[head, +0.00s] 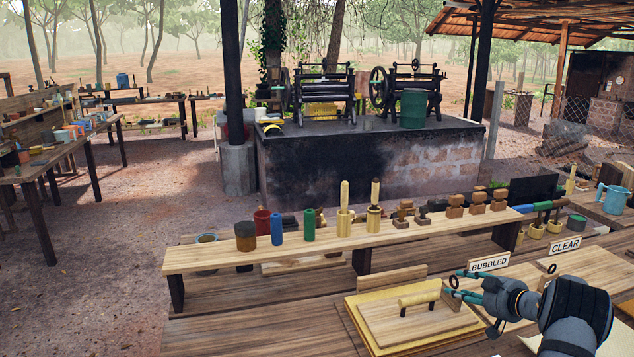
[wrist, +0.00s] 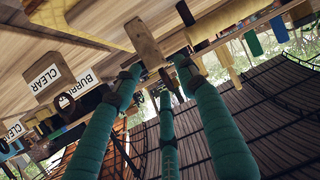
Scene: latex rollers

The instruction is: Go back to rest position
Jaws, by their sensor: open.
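My gripper (head: 460,285) is at the lower right of the head view, with teal fingers spread apart and pointing left. It is close to the right end of the pale cylindrical roller (head: 419,298) above a wooden board (head: 400,325). The wrist view, turned upside down, shows my gripper (wrist: 160,78) with its teal fingers apart. A wooden block (wrist: 146,40) shows beyond the fingertips there. I see nothing clearly held; whether a finger touches the wood I cannot tell.
A "BUBBLED" sign (head: 489,263) and a "CLEAR" sign (head: 566,246) stand just behind my gripper. A raised wooden shelf (head: 330,244) with bottles, brushes and stamps runs behind the board. The ground at left (head: 110,270) is open.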

